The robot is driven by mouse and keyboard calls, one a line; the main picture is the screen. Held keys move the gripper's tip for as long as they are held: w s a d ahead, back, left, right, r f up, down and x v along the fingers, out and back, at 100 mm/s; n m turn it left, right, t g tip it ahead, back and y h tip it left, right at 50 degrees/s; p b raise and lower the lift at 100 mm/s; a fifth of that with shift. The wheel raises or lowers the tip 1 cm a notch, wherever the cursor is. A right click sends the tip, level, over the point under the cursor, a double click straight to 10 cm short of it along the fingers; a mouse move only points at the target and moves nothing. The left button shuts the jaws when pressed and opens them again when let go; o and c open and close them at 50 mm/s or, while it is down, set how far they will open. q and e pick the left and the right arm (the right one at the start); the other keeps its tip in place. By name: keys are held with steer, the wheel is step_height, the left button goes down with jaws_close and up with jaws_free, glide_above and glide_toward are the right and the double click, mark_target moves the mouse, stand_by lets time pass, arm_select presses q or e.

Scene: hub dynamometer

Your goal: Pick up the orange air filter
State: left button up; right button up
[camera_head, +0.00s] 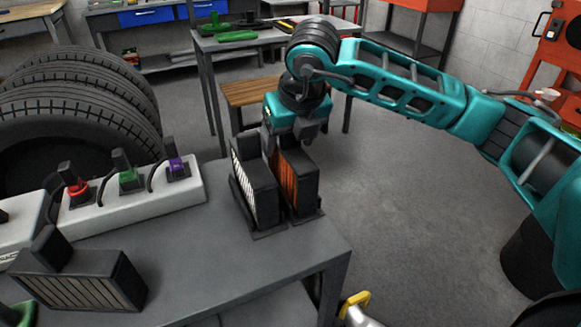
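The orange air filter (299,187) has a black frame and orange pleats. It stands upright in a dark holder at the right end of the grey table, right beside a white-pleated air filter (258,190). My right gripper (289,143) points down directly over the orange filter's top, with its fingers at the top of the filter. The filter's upper part is hidden by the fingers, so I cannot tell whether they are closed on it. My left gripper is not in view.
On the grey table (215,255) lie a tan-pleated filter (75,285) and a white block (135,197) with red, green and purple plugs. Tires (75,110) stand behind at left. A workbench with green tools (236,36) is at the back.

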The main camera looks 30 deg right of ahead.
jaws_close()
stand_by(0.5)
steer(key=shift+r, duration=0.2)
